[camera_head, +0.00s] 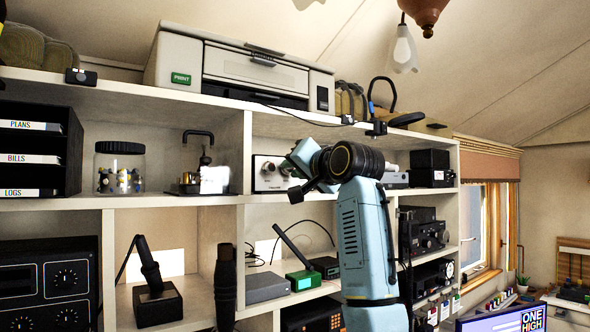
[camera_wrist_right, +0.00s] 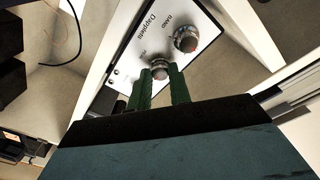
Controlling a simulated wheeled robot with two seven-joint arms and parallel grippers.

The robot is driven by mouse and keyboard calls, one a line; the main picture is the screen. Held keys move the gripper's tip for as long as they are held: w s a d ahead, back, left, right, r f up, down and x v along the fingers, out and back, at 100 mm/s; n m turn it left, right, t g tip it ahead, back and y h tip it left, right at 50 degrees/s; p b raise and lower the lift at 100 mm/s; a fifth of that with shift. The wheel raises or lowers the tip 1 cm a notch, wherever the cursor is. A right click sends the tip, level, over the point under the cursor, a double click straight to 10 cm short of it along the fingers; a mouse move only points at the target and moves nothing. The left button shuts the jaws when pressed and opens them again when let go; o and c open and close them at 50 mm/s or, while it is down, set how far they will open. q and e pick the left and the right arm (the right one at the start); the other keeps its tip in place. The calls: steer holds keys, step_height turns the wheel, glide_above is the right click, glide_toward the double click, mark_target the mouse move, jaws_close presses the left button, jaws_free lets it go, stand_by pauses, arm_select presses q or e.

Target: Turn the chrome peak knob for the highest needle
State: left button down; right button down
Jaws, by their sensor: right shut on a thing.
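A pale box with a white front panel (camera_head: 263,184) stands in a middle cubby, partly hidden behind my right arm. In the right wrist view its panel (camera_wrist_right: 127,45) shows tilted, with printed lettering. In the head view the right gripper (camera_head: 298,163) reaches in front of the box. I cannot make out a needle. My left gripper is out of view.
The wooden shelf (camera_head: 183,200) has upright dividers close beside the box. A jar (camera_head: 120,168) and a Morse-type key (camera_head: 202,165) stand to the left. A green-based device (camera_head: 304,280) is below. A printer (camera_head: 240,67) stands above.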

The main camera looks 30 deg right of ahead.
steer(key=c, duration=1.3)
jaws_free()
steer(key=s+d+b, duration=0.1)
steer(key=s+b, duration=0.4)
steer(key=s, duration=0.8)
steer(key=shift+s+b, duration=0.25)
steer(key=shift+b, duration=0.05)
